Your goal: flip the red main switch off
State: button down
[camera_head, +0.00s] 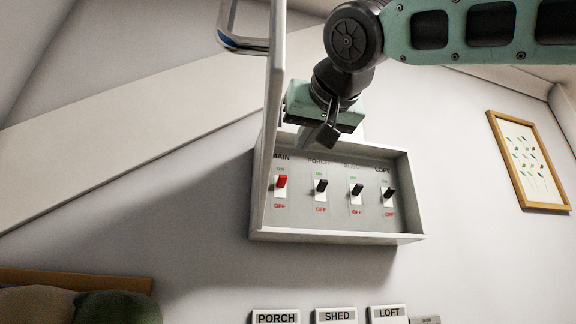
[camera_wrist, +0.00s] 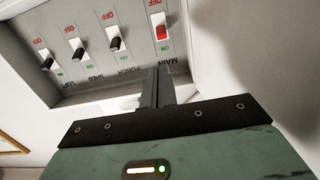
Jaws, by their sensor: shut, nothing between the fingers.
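The red main switch (camera_head: 281,182) is at the left end of a row in an open wall box (camera_head: 335,238). Its lever sits toward the ON mark, with OFF printed below it. It also shows in the wrist view (camera_wrist: 161,32), where the panel appears upside down. My gripper (camera_head: 322,142) is in front of the upper part of the box, above and to the right of the red switch in the head view. Its fingers (camera_wrist: 160,75) are shut and empty, near the MAIN label and apart from the switch. My gripper partly hides the labels at the top.
Three black switches, PORCH (camera_head: 321,186), SHED (camera_head: 357,189) and LOFT (camera_head: 389,193), stand to the right of the red one. The box door (camera_head: 276,75) stands open at the left, with a metal handle (camera_head: 240,42). Label plates (camera_head: 276,317) are below.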

aim_at(282, 181)
jog(key=p+x, duration=0.4)
jog(key=x, duration=0.5)
jog(key=shift+r, duration=0.15)
jog(key=shift+w+a+f, duration=0.2)
jog(key=shift+w, duration=0.3)
jog(key=shift+f, duration=0.1)
jog(key=shift+f+t+b, duration=0.1)
jog(key=shift+t+b, duration=0.2)
jog(key=shift+b, duration=0.65)
